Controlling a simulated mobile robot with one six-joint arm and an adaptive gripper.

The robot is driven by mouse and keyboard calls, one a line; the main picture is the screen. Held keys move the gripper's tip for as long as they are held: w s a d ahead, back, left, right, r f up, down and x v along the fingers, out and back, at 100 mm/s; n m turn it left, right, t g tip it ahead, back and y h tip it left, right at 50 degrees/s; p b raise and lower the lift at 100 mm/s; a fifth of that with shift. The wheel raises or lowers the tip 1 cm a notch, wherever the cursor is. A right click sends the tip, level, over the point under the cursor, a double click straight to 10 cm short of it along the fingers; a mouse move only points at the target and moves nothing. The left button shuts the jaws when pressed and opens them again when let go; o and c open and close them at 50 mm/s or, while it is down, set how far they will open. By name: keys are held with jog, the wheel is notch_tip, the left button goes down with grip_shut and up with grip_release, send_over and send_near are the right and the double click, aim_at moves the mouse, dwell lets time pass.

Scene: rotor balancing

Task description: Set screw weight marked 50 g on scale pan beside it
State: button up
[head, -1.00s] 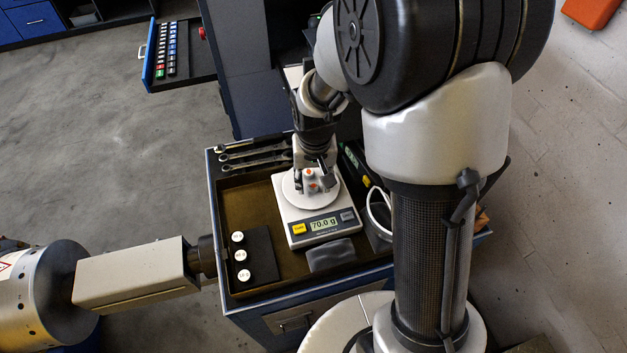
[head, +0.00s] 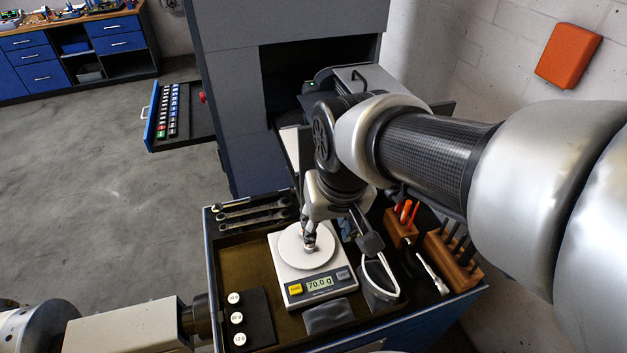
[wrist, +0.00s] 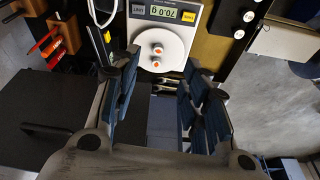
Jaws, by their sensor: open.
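The white scale (head: 297,283) stands in the bench tray, its display reading 70.0 g. On its round pan (head: 292,257) the wrist view shows two small weights, a far one (wrist: 157,49) and a near one (wrist: 156,64), both with orange marks on top. My gripper (head: 311,228) is over the pan's back edge, open, and partly hides the weights in the head view. In the wrist view my open fingers (wrist: 160,68) stand either side of the pan with nothing between them. Three white-topped weights (head: 236,317) stand in the black holder (head: 260,315) left of the scale; their marks are too small to read surely.
Wrenches (head: 250,212) lie along the tray's back. Wooden tool blocks (head: 450,262) stand farther right.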

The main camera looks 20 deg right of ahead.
jog(key=s+r+n+t, duration=0.1)
jog(key=s+r, duration=0.1)
jog(key=s, duration=0.8)
jog(key=shift+t, duration=0.3)
jog(key=shift+w, duration=0.1)
notch_tip(320, 180, down, 7)
jog(key=b, duration=0.7)
jog(key=shift+r, duration=0.1)
